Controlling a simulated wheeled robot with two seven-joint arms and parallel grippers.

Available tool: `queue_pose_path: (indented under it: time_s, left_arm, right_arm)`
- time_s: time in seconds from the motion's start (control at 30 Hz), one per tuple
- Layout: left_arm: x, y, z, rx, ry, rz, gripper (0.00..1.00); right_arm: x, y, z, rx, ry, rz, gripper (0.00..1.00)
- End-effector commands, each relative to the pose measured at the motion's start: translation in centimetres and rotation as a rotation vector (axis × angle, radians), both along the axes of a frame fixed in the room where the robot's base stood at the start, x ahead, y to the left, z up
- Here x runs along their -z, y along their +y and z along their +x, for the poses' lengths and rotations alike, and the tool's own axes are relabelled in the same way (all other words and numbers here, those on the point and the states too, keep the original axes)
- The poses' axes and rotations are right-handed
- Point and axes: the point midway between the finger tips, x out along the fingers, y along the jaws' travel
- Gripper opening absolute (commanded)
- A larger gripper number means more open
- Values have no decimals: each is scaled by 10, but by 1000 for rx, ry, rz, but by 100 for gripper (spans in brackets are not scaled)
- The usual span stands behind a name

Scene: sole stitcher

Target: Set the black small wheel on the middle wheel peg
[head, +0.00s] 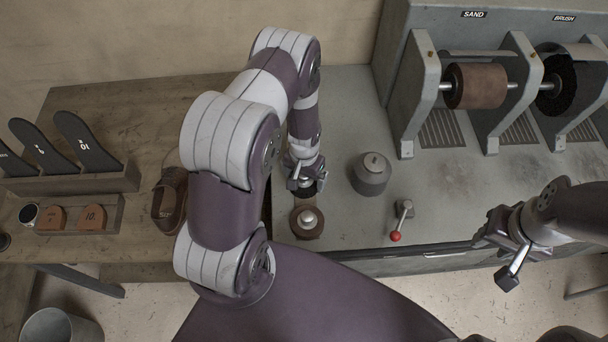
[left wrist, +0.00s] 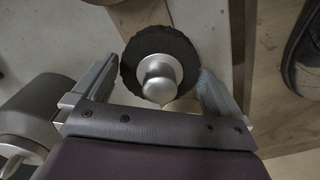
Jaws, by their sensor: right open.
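The black small wheel (left wrist: 132,55) has a dark rough rim and a silver hub with a round knob. In the left wrist view it lies between the fingers of my left gripper (left wrist: 158,75), which flank its rim closely on both sides. In the head view the wheel (head: 309,191) shows only partly below my left gripper (head: 306,184). A brown wheel (head: 296,223) with a pale knob is on the bench just nearer to me. The middle wheel peg cannot be made out. My right gripper (head: 503,250) is open and empty at the right.
A grey lidded pot (head: 370,178) and a red-knobbed lever (head: 399,225) stand right of the wheels. The machine with a sanding drum (head: 475,86) and brush (head: 556,85) stands behind. A shoe (head: 168,205) and insole racks (head: 75,182) are on the wooden table at left.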

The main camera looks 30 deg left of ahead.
Motion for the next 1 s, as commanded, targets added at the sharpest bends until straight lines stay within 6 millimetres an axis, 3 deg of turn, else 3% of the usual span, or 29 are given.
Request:
queue_pose_path:
  time_s: [0.13, 0.27, 0.5, 0.7, 1.0]
  left_arm:
    - [-2, 0, 0, 0, 0, 0, 100]
    - [-18, 0, 1, 0, -3, 1, 100]
    - [-78, 0, 1, 0, -5, 1, 100]
    - [-115, 0, 0, 0, -2, 0, 100]
    - [-127, 0, 0, 0, 0, 0, 100]
  right_arm:
    - [1, 0, 0, 0, 0, 0, 43]
    - [3, 0, 0, 0, 0, 0, 43]
    - [12, 0, 0, 0, 0, 0, 43]
    - [16, 0, 0, 0, 0, 0, 43]
    - [16, 0, 0, 0, 0, 0, 43]
